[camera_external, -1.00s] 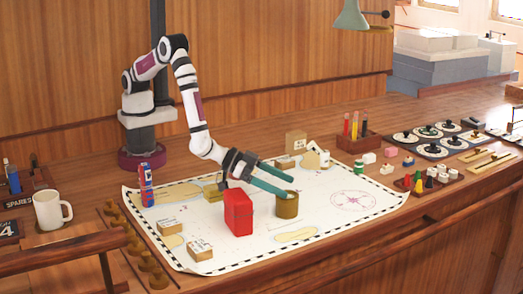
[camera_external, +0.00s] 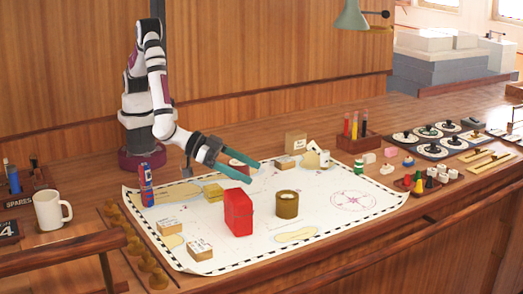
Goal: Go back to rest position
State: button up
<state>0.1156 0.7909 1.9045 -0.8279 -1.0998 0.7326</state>
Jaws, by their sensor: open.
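My gripper (camera_external: 248,171) is open, with two teal fingers spread apart and nothing between them. It hangs over the back part of the white chart (camera_external: 265,247), above and behind the red box (camera_external: 238,212). A brown cylindrical pot (camera_external: 287,204) stands upright on the chart to the right of the red box, apart from my gripper.
A blue and red can (camera_external: 146,186) stands near the chart's left edge. Small labelled boxes (camera_external: 199,249) lie on the chart. A white mug (camera_external: 51,210) is at left. A pen holder (camera_external: 357,141) and several small pieces are at right.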

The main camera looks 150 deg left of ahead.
jog(key=shift+d, duration=0.1)
jog(key=d+r+m+t+h, duration=0.1)
jog(key=d+r+m+h, duration=0.2)
jog(key=d+r+h, duration=0.25)
jog(key=s+d+r+m+g+h, duration=0.25)
jog(key=s+d+m+h, duration=0.3)
jog(key=s+d, duration=0.35)
jog(key=s+a+m+g+y, duration=0.1)
jog(key=s+a+m+g, duration=0.2)
jog(key=s, duration=1.2)
jog(key=s+a+r+m+g+y, duration=0.1)
jog(key=s+a+m+g+y, duration=0.1)
jog(key=s, duration=1.3)
jog(key=a+m+g, duration=0.1)
jog(key=a+g, duration=0.1)
jog(key=g, duration=0.1)
jog(key=shift+s+a+r, duration=0.2)
jog(key=shift+s+a, duration=0.2)
dwell(2.6)
